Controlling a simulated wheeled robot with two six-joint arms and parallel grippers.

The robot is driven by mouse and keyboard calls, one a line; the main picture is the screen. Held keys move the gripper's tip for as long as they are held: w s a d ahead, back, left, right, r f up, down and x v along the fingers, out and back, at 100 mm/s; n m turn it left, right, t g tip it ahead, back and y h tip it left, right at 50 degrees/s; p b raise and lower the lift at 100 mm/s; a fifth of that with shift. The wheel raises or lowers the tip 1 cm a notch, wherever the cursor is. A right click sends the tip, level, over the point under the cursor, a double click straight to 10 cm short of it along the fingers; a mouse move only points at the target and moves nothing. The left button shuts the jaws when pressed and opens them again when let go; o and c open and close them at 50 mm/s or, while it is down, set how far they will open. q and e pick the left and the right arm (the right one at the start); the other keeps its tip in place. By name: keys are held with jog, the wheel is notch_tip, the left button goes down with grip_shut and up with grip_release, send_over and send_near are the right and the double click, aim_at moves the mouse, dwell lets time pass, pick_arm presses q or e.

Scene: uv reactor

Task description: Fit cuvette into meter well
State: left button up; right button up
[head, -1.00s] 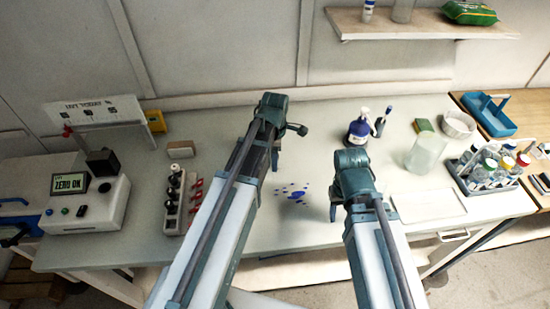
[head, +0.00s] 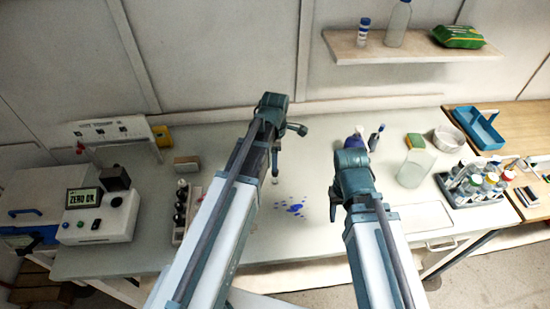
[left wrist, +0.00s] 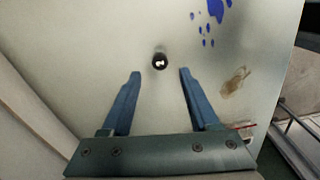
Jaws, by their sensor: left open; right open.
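The meter (head: 97,220) is a white box at the left of the bench. Its display reads "ZERO OK". A small dark block (head: 117,178) stands on top of it; I cannot make out a well. A small round dark-topped object (left wrist: 160,62), possibly the cuvette seen from above, stands ahead of and between my left fingertips in the left wrist view. It also shows as a tiny shape (head: 275,181) below the left gripper in the head view. My left gripper (left wrist: 157,72) is open, empty and points down. My right gripper (head: 334,208) is open over the bench.
Blue stains (head: 296,208) mark the bench between the arms. A rack of dark-topped pieces (head: 181,210) stands left of the left arm. A bottle rack (head: 478,200), clear beaker (head: 414,168) and white bowl (head: 454,138) are at right. A shelf (head: 400,52) hangs behind.

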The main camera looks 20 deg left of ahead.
pick_arm(q)
notch_tip(320, 180, up, 4)
jog(key=p, duration=0.3)
